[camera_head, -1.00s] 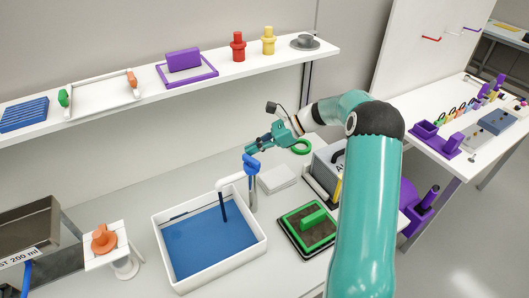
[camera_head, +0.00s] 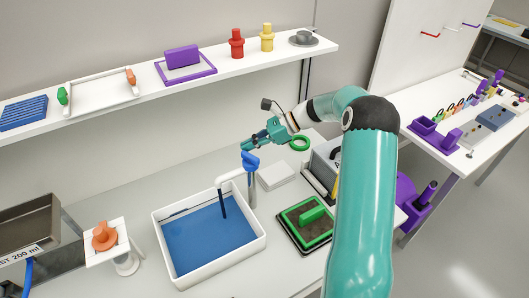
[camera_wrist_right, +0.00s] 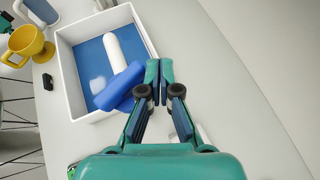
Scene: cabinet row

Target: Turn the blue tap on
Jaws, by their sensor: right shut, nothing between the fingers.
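The tap has a blue handle (camera_head: 250,161) on top and a white spout (camera_head: 232,182) reaching left over a white basin (camera_head: 158,232) with a blue inside. My right gripper (camera_head: 245,147) is shut and empty, just behind and above the handle in the head view. In the right wrist view, the closed fingertips (camera_wrist_right: 160,68) are just right of the blue handle (camera_wrist_right: 121,88). I cannot tell whether they touch it. My left gripper is not in view.
A stack of white sheets (camera_head: 277,175) and a green-framed tray (camera_head: 290,225) lie right of the tap. An orange knob on a white stand (camera_head: 104,237) is left of the basin. A shelf (camera_head: 220,77) runs above the counter.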

